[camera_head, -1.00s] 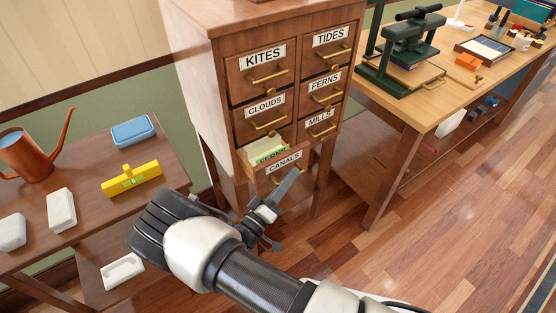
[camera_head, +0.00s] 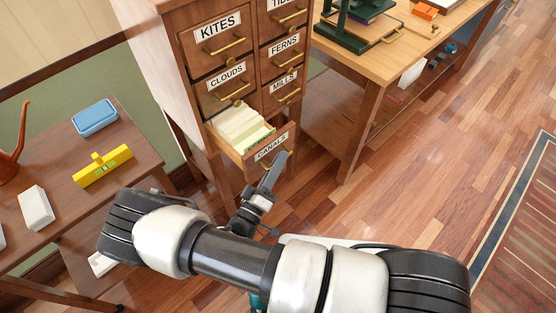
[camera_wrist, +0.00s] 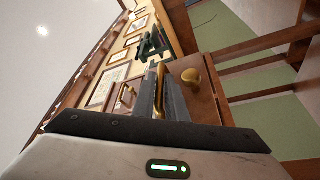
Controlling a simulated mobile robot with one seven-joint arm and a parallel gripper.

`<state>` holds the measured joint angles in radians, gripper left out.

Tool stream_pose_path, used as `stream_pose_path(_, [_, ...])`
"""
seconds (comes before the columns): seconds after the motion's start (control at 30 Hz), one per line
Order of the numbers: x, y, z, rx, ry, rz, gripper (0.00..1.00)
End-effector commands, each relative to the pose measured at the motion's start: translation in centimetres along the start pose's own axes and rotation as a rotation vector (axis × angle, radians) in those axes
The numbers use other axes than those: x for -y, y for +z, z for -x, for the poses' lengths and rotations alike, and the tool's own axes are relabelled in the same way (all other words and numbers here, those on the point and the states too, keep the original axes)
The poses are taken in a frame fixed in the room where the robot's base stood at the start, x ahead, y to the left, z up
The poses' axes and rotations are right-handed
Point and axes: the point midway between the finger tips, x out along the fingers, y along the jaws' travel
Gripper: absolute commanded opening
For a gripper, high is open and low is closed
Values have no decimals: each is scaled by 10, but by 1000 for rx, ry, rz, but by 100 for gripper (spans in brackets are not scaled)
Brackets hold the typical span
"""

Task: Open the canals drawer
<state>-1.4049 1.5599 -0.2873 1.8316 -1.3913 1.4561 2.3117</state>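The canals drawer (camera_head: 246,163) is the bottom left drawer of the wooden card cabinet (camera_head: 152,60). It is pulled well out, and pale file cards (camera_head: 240,126) show inside it. Its white label (camera_head: 271,146) reads CANALS. My gripper (camera_head: 277,165) is at the drawer front, over its brass handle, and hides most of the handle in the head view. In the wrist view, my fingers (camera_wrist: 163,88) are close together with the brass handle (camera_wrist: 160,74) between them. The wooden drawer front (camera_wrist: 194,97) is beside them.
The drawers labelled KITES, CLOUDS, FERNS and MILLS are shut. A low table (camera_head: 137,152) at left holds a blue box (camera_head: 95,117) and a yellow level (camera_head: 102,166). A workbench (camera_head: 375,55) stands at right. Open wooden floor (camera_head: 430,150) lies in front.

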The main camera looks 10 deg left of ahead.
Motion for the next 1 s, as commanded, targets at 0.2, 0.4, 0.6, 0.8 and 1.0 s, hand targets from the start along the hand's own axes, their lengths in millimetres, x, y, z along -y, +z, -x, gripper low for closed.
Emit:
stream_pose_path(0.2, [0,0,0,0,-1,-1,17])
stream_pose_path(0.4, [1,-1,6,-1,-2,-1,17])
stream_pose_path(0.6, [1,-1,41,-4,-4,-2,17])
stream_pose_path(0.8, [1,-1,91,-3,-4,-2,17])
stream_pose_path(1.0, [1,0,137,-3,-4,-2,17])
